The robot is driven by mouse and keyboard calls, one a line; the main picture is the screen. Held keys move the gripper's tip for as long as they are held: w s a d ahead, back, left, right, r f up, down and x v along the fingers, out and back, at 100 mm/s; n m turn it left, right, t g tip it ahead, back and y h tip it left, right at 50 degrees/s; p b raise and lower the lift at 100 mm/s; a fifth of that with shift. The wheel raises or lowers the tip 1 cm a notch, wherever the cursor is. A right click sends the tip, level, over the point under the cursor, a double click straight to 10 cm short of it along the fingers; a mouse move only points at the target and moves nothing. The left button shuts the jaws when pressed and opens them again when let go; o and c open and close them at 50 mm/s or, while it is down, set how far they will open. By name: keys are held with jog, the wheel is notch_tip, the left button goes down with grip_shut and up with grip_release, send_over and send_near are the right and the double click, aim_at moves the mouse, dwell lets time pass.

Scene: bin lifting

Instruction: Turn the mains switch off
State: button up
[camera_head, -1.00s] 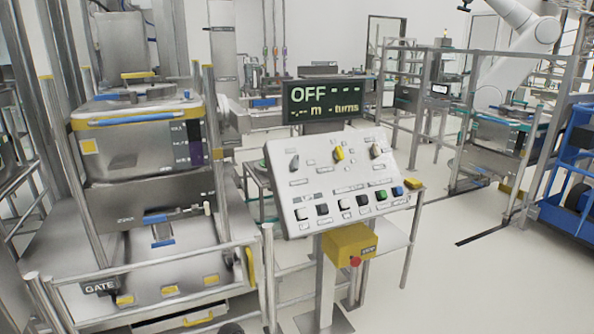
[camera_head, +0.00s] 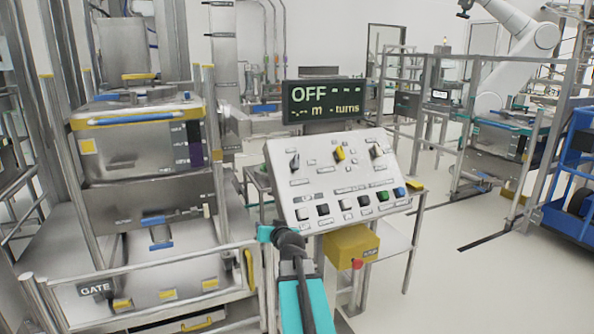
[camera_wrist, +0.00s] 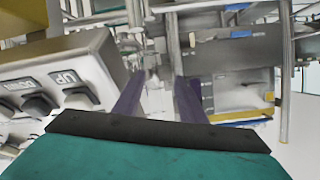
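The sloped white control panel (camera_head: 335,175) stands in the middle of the head view. Along its top row are a dark rotary knob (camera_head: 295,161), a yellow one (camera_head: 339,154) and a grey one (camera_head: 376,150). The labels are too small to read, so I cannot tell which is the mains switch. The display (camera_head: 325,101) above reads OFF, with dashes. My arm rises in front of the panel's lower left edge. In the wrist view my gripper (camera_wrist: 160,92) has its two purple fingers apart with nothing between them. The panel's edge (camera_wrist: 95,55) lies left of them.
Below the knobs is a row of coloured push buttons (camera_head: 350,204). A yellow box with a red button (camera_head: 357,264) hangs under the panel. Left stands a steel bin machine (camera_head: 145,150) behind rails with a GATE sign (camera_head: 96,289). Open floor (camera_head: 450,270) lies to the right.

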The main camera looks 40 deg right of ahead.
aim_at(297, 165)
jog(key=s+d+r+m+t+h, duration=0.1)
jog(key=s+d+r+h, duration=0.1)
jog(key=d+r, duration=0.3)
jog(key=s+d+r+m+h+b, duration=0.1)
jog(key=s+d+r+h, duration=0.2)
jog(key=r, duration=0.8)
jog(key=s+d, duration=0.2)
jog(key=shift+d+r+t, duration=0.4)
jog(key=shift+p+x, duration=1)
jog(key=shift+x, duration=5.95)
jog(key=c, duration=0.7)
